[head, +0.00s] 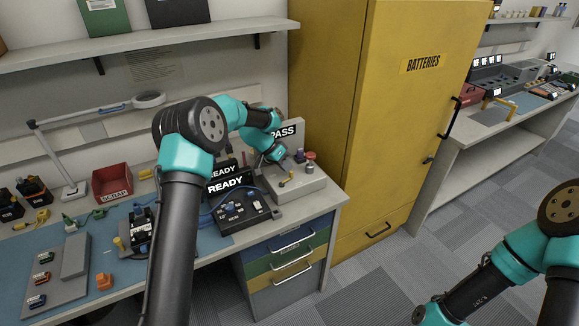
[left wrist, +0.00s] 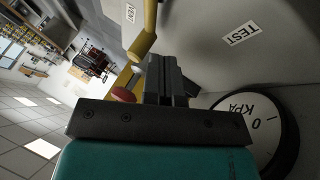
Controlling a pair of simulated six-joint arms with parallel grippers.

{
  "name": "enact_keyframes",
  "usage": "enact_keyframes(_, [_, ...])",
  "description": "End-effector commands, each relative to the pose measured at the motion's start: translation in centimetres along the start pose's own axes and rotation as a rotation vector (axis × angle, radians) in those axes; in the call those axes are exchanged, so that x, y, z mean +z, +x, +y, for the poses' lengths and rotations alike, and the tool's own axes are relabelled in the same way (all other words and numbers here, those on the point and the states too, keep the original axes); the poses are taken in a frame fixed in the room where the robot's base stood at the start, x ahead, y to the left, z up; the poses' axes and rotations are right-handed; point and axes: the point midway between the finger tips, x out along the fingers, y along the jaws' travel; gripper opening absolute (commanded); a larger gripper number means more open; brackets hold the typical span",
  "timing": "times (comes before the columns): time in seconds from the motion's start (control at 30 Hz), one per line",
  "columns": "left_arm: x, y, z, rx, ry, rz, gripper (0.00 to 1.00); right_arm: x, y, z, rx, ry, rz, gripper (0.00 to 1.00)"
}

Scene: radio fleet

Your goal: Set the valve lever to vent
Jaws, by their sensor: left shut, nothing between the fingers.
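The valve lever (head: 287,180) is a small yellow handle on top of a grey box (head: 298,190) at the bench's right end. In the left wrist view the yellow lever (left wrist: 145,38) stands close beside my left fingers. My left gripper (head: 283,163) is just above and behind the lever; it also shows in the left wrist view (left wrist: 165,75), shut and empty. I cannot tell if the fingers touch the lever. A TEST label (left wrist: 241,34) is on the box; another label (left wrist: 130,13) by the lever is hard to read. My right gripper is out of view.
A KPA gauge (left wrist: 258,125) sits close to my left gripper. A red knob (head: 310,156) stands on the box's back. A black READY unit (head: 240,208) is left of the box. A yellow BATTERIES cabinet (head: 410,120) stands to the right.

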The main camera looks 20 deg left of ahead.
Motion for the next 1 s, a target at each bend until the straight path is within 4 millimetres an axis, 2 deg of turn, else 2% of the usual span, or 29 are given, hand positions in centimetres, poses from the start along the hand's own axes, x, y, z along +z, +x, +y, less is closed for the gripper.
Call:
enact_keyframes(0.5, [1.4,-0.5,0.4,0.000,-0.001,0.000,0.00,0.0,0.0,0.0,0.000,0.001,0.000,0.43])
enact_keyframes(0.87, [1.4,-0.6,0.4,-0.001,-0.001,0.000,0.00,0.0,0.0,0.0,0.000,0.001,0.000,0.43])
enact_keyframes(1.0, [1.4,-1.2,0.4,-0.001,-0.001,0.001,0.00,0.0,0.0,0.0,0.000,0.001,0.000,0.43])
